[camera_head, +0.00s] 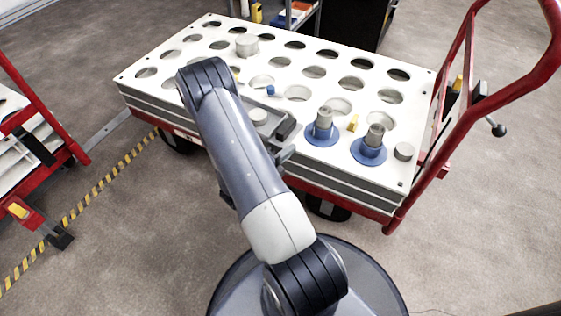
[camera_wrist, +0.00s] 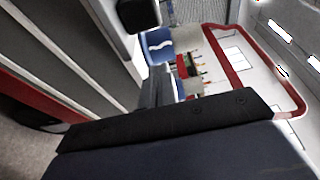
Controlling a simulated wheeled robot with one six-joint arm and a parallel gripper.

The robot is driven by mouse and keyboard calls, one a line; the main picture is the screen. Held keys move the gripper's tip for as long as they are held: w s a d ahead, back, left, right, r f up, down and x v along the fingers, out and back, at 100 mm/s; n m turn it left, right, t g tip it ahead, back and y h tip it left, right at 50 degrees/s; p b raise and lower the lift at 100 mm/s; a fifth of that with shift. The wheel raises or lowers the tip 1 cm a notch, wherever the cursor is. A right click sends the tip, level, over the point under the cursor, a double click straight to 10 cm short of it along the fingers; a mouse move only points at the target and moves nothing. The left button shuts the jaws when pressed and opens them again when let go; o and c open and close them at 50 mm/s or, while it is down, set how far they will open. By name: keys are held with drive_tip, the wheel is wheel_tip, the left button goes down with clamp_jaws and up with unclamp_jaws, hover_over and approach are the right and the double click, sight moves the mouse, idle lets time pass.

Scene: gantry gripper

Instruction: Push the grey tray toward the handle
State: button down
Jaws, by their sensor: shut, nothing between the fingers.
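The red handle (camera_head: 520,85) rises at the right end of the cart. My gripper (camera_head: 286,154) is mostly hidden behind my forearm, at the board's front edge just in front of the tray. It is shut and empty; I cannot tell whether it touches the tray. In the wrist view, a dark part of my gripper (camera_wrist: 165,120) crosses the lower half.
The white board (camera_head: 130,80) lies on a red cart. Another red cart (camera_head: 40,125) is at the left. Floor in front is clear.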

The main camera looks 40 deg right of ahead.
sight(277, 136)
drive_tip(key=shift+w+d+b, duration=0.1)
drive_tip(key=shift+w+b, duration=0.3)
drive_tip(key=shift+w, duration=1.35)
drive_tip(key=shift+w+d+p, duration=0.2)
drive_tip(key=shift+w+p, duration=0.2)
drive_tip(key=shift+w, duration=0.6)
drive_tip(key=shift+w+d+p, duration=0.15)
drive_tip(key=shift+w+p, duration=0.25)
drive_tip(key=shift+w, duration=0.6)
drive_tip(key=shift+a, duration=0.1)
drive_tip(key=shift+s+a, duration=0.1)
drive_tip(key=shift+s, duration=0.2)
drive_tip(key=s, duration=0.1)
drive_tip(key=s+a+p, duration=0.1)
drive_tip(key=s, duration=0.1)
drive_tip(key=shift+s+a+r, duration=0.2)
drive_tip(key=shift+s+a, duration=0.1)
drive_tip(key=shift+s, duration=0.05)
drive_tip(key=a+p, duration=0.2)
drive_tip(key=a, duration=0.6)
drive_tip(key=shift+s+a+f, duration=0.2)
drive_tip(key=shift+s+a, duration=0.1)
